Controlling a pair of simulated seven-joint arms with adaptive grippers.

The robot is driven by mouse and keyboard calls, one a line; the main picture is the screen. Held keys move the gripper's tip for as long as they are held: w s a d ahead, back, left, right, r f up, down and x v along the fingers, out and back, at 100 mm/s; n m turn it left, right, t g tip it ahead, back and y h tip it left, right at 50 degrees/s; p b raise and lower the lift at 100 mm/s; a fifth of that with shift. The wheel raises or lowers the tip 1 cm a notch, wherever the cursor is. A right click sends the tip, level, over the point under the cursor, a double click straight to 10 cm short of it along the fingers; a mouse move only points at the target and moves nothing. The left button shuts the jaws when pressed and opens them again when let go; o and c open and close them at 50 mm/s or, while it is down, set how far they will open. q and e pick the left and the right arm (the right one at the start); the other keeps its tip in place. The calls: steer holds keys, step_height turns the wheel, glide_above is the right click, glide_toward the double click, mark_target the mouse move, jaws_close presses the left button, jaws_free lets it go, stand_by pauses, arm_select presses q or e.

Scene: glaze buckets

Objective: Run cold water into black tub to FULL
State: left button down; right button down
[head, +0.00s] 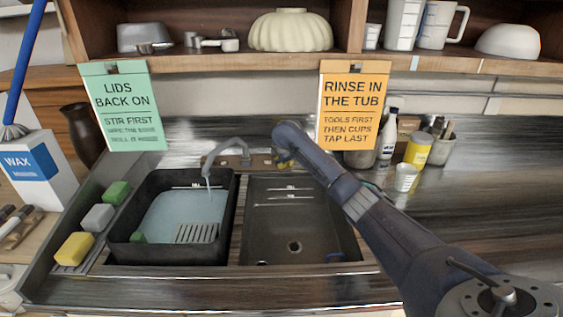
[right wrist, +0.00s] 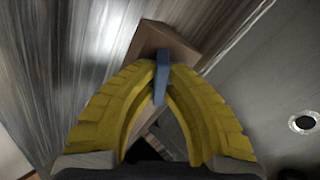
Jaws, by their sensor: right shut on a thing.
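The black tub (head: 120,215) sits in the left sink bay with pale blue water (head: 180,212) in it. A white mark (head: 193,187) shows on its back inner wall above the water; its lettering is too small to read. The tap spout (head: 222,147) points over the tub, and a thin stream (head: 209,188) falls into the water. My right gripper (head: 282,160) is at the tap base, right of the spout. In the right wrist view its yellow fingers (right wrist: 163,85) are shut on a blue tap lever (right wrist: 161,72). My left gripper is out of view.
The right basin (head: 290,225) is empty, with a drain. Sponges (head: 97,217) line the tub's left side. A grey slotted piece (head: 197,233) shows inside the tub. A white cup (head: 405,177), bottle (head: 387,140) and yellow can (head: 418,149) stand right of my arm.

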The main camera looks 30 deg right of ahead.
steer(key=shift+m, duration=2.2)
steer(key=c, duration=1.5)
jaws_free()
steer(key=shift+w, duration=0.1)
steer(key=shift+o, duration=0.2)
steer(key=shift+r, duration=5.05)
steer(key=shift+a, duration=0.1)
